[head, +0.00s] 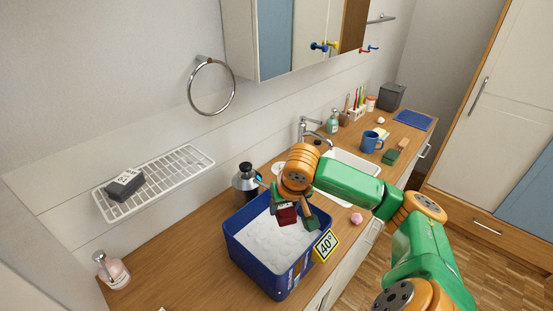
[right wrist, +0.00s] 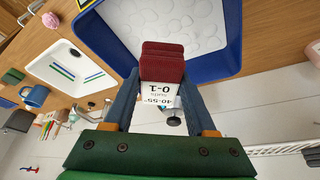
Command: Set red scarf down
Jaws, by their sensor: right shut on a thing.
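The red scarf (head: 287,215) is a small folded dark-red bundle, and it also shows in the right wrist view (right wrist: 162,62) with a white printed label at its near end. My right gripper (head: 293,208) is shut on it, one finger on each side. The scarf is over the blue tub (head: 238,250), which is filled with white foam; a yellow 40° sign (head: 325,245) is on its right side. I cannot tell whether the scarf touches the foam. My left gripper is not in view.
A dark metal bottle (head: 246,180) stands behind the tub. A white wire rack (head: 175,172) on the wall holds a dark folded cloth (head: 124,185). A pink item (head: 356,218) lies right of the tub. The sink (head: 350,165) and blue mug (head: 370,141) are farther right. The counter left of the tub is mostly clear.

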